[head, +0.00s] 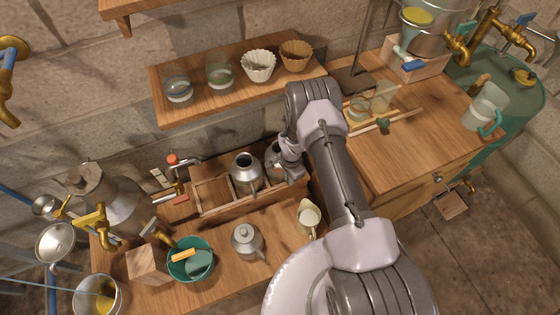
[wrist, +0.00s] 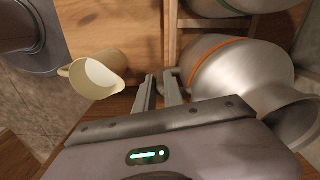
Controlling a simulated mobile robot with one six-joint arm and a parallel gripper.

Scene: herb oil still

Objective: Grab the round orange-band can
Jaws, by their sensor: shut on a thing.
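The round metal can with the orange band (wrist: 238,78) fills the right of the wrist view. In the head view, a metal can (head: 275,160) stands in the right compartment of the wooden crate, partly hidden by my gripper (head: 291,161). In the wrist view my gripper (wrist: 160,92) has its two fingers close together at the can's left edge. It is shut on a small part at the can's side; the exact contact is hard to see.
The wooden crate (head: 213,204) has an empty left compartment. A cream jug (head: 308,216) stands just in front of the crate, near my arm. A lidded pot (head: 247,241) and green bucket (head: 191,267) stand further left. A shelf (head: 240,97) with cups is behind.

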